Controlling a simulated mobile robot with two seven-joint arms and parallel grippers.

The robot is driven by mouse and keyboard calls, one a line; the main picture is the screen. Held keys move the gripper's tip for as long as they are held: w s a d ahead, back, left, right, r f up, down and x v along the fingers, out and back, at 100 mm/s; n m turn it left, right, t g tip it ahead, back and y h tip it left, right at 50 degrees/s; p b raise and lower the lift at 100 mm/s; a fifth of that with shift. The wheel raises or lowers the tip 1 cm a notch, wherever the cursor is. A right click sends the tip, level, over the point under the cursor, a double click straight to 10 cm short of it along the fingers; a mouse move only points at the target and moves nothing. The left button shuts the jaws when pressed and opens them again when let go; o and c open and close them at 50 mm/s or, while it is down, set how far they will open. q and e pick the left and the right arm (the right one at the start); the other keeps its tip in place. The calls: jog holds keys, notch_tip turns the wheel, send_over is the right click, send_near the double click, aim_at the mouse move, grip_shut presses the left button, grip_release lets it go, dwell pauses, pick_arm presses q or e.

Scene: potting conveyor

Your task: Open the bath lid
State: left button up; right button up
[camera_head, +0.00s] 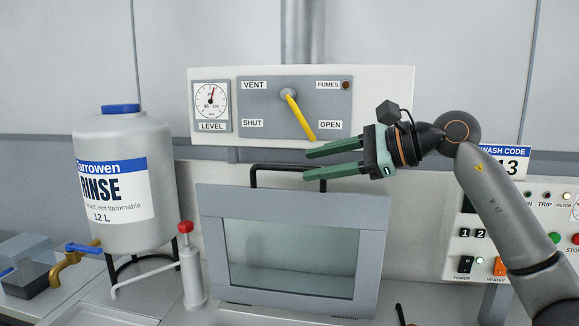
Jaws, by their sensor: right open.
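The bath lid (210,240) looks like a grey-framed glass panel, tilted back, in the middle of the head view. I cannot tell whether it is fully shut. A black bar handle (256,176) rises from its top edge. My right gripper (308,163) has green fingers, spread apart and pointing left. They overlap the right end of the handle in the picture; I cannot tell whether they touch it. A yellow lever (300,116) on the panel behind points down and right, towards the OPEN label. My left gripper is not in view.
A rinse tank (120,205) stands at the left, with a red-topped white pump bottle (191,270) beside the lid. A gauge (211,101) is on the wall panel. A control box with switches (480,240) is at the right, partly behind my right arm.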

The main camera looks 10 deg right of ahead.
aim_at(289, 168)
jog(key=x, duration=0.6)
jog(key=shift+c, duration=0.2)
grip_shut()
dwell(1.2)
